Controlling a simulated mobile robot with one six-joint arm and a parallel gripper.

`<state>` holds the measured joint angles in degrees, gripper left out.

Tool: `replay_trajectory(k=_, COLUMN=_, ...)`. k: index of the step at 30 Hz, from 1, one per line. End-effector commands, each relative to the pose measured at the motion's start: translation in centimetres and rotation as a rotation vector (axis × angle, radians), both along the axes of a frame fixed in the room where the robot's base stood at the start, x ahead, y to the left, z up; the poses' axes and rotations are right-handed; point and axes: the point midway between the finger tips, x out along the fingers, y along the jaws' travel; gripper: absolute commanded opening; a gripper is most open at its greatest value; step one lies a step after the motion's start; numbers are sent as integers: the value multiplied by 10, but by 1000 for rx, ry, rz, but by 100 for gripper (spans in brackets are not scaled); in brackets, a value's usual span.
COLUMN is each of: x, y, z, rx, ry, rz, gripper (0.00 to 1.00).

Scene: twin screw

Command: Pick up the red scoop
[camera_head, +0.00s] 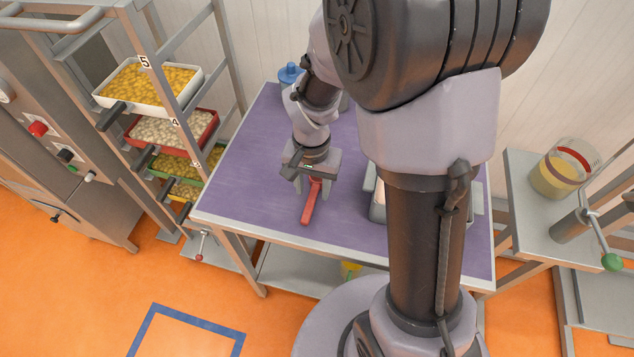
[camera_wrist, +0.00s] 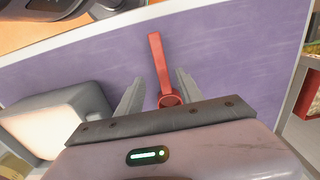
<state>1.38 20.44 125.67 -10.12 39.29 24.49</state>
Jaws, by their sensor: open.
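The red scoop (camera_head: 311,203) lies on the purple tabletop (camera_head: 250,180), its handle pointing toward the table's front edge. In the wrist view the scoop (camera_wrist: 159,62) shows its long handle and, near the gripper body, its small round bowl, partly hidden. My gripper (camera_head: 308,184) is over the bowl end of the scoop. In the wrist view my gripper (camera_wrist: 157,88) is open, with one finger on each side of the scoop and a gap on both sides. Whether the fingers are level with the scoop, I cannot tell.
A metal container (camera_wrist: 58,116) stands on the table beside the gripper, mostly hidden by my arm in the head view. A blue-topped object (camera_head: 289,73) is at the back. A rack with filled trays (camera_head: 150,104) stands left. The tabletop left of the scoop is clear.

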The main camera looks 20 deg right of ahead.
Motion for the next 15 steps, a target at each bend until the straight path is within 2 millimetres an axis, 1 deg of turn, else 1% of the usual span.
replay_trajectory(k=1, x=-1, y=3, z=-16, rx=0, ry=4, rz=2, gripper=44)
replay_trajectory(k=3, x=-1, y=5, z=-30, rx=0, ry=4, rz=0, gripper=44)
replay_trajectory(k=6, x=-1, y=5, z=-41, rx=0, ry=1, rz=1, gripper=44)
replay_trajectory(k=13, x=-1, y=5, z=-40, rx=1, ry=1, rz=0, gripper=44)
replay_trajectory(k=15, x=-1, y=5, z=-40, rx=0, ry=1, rz=0, gripper=30)
